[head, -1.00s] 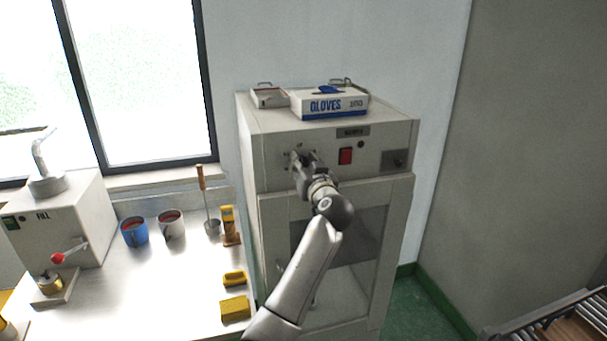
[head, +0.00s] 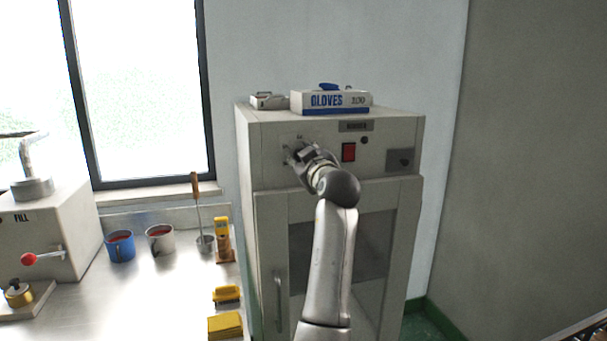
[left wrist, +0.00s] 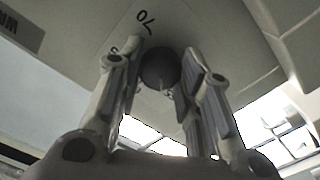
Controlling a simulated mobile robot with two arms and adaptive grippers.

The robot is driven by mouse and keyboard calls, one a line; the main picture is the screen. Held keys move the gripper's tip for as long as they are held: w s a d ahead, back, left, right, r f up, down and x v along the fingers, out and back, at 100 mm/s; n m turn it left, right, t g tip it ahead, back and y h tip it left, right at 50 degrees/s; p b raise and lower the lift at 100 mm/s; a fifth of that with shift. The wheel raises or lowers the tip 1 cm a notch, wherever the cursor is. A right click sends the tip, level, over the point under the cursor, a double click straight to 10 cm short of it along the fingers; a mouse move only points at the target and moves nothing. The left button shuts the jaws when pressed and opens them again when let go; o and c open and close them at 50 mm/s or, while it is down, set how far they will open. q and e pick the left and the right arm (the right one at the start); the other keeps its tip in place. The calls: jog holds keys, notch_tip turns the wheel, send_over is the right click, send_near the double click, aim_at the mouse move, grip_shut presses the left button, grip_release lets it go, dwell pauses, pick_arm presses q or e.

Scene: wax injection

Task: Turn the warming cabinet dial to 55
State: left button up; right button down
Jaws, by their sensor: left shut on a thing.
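The warming cabinet (head: 385,190) is a pale grey box with a glass door. Its dial is at the left of the upper front panel, mostly hidden by my gripper in the head view. The dial's setting cannot be read. My right gripper is not in view.
A red switch (head: 348,152) sits right of the dial. A glove box (head: 330,101) and a small tray (head: 268,101) are on the cabinet top.

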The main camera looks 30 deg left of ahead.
pick_arm(q)
jog(key=shift+f+n+b, duration=0.1)
jog(key=shift+n+b, duration=0.9)
jog(key=shift+n, duration=0.1)
jog(key=o, duration=1)
jog(key=v, duration=0.7)
jog(key=shift+d, duration=0.25)
jog(key=shift+s, duration=0.1)
